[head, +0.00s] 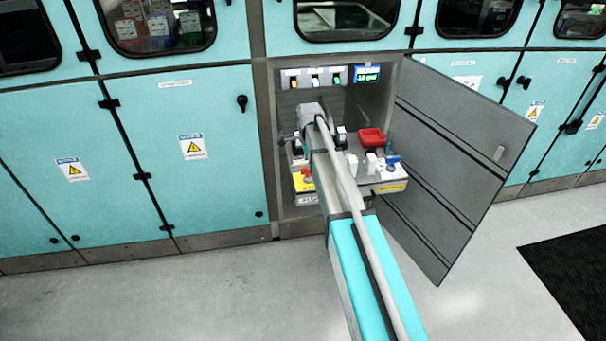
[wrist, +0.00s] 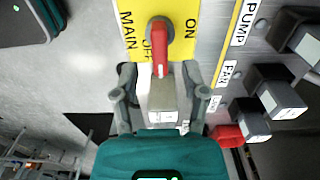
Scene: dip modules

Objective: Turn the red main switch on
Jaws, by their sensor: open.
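The red main switch (wrist: 159,48) is a lever handle on a yellow plate (wrist: 185,12) marked MAIN, OFF and ON. The handle lies over the OFF lettering, its free end toward the bottom of the wrist view; ON is to its right. My gripper (wrist: 158,72) is open, with one dark finger on each side of the handle's free end and visible gaps between. I cannot tell how far the fingers are above the plate. In the head view the yellow plate (head: 301,184) with its red handle (head: 307,173) shows left of my arm, which hides the gripper.
An open grey door (head: 455,150) stands to the right of the cabinet. Dark PUMP (wrist: 300,35) and FAN (wrist: 265,90) switches sit right of the plate. A lit display (head: 367,73) is above.

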